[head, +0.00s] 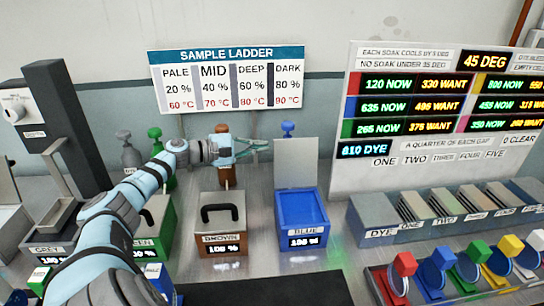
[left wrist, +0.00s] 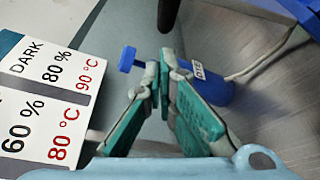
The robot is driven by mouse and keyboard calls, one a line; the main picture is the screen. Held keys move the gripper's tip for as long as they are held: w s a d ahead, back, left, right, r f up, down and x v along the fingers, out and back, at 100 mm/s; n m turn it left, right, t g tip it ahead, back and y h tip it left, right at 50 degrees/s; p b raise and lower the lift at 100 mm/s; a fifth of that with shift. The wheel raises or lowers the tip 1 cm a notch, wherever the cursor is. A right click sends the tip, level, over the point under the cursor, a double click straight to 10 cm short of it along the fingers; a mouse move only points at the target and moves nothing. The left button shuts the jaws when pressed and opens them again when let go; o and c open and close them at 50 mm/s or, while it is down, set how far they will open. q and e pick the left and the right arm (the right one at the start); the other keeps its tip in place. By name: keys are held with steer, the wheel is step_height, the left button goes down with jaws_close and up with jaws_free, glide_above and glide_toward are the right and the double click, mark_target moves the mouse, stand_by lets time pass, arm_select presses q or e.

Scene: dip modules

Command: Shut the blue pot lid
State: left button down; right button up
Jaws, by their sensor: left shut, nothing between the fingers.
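The blue pot (head: 302,214) stands on the counter in the head view, with a label reading BLUE on its front. Its pale grey lid (head: 296,176) stands upright at the pot's back edge, so the pot is open. My left gripper (head: 262,146) is above and behind the brown pot, left of the lid and a little higher than its top edge, apart from it. In the left wrist view the teal fingers (left wrist: 163,76) meet at their tips with nothing between them. My right gripper is not in view.
The brown pot (head: 222,236) has its lid down, with a black handle. A blue-topped dispenser (head: 288,129) stands behind the blue pot; its blue body also shows in the left wrist view (left wrist: 213,91). A dye box (head: 384,223) and several coloured levers stand right.

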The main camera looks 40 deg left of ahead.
arm_select(q)
steer(key=x, duration=0.4)
steer(key=shift+w, duration=0.15)
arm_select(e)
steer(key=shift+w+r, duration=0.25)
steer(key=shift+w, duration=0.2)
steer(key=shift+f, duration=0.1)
